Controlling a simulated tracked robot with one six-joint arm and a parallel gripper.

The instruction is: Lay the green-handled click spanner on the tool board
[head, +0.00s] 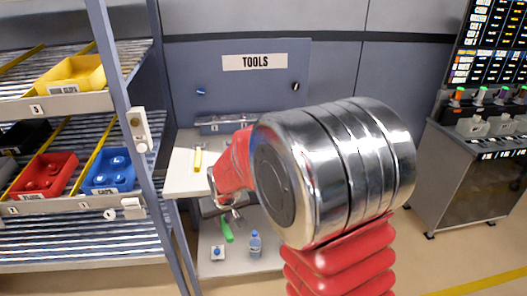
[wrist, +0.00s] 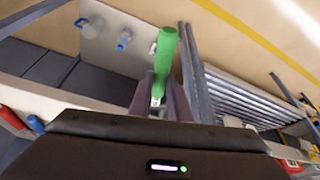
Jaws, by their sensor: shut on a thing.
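The green-handled click spanner (head: 227,231) hangs from my gripper (head: 233,214) in the head view, its green handle pointing down. In the wrist view the green handle (wrist: 165,52) sticks out beyond the jaws of my gripper (wrist: 160,98), which are shut on the spanner's metal part. Most of that metal part is hidden by the jaws. A blue-grey panel labelled TOOLS (head: 270,92) stands upright behind my arm. My arm hides much of the bench top.
A bottle (head: 255,243) and a small white item with blue (head: 217,253) stand on a low pale surface below the bench. A rack on the left holds a red bin (head: 45,174), a blue bin (head: 108,172) and a yellow bin (head: 73,75). A grey cabinet (head: 462,175) stands right.

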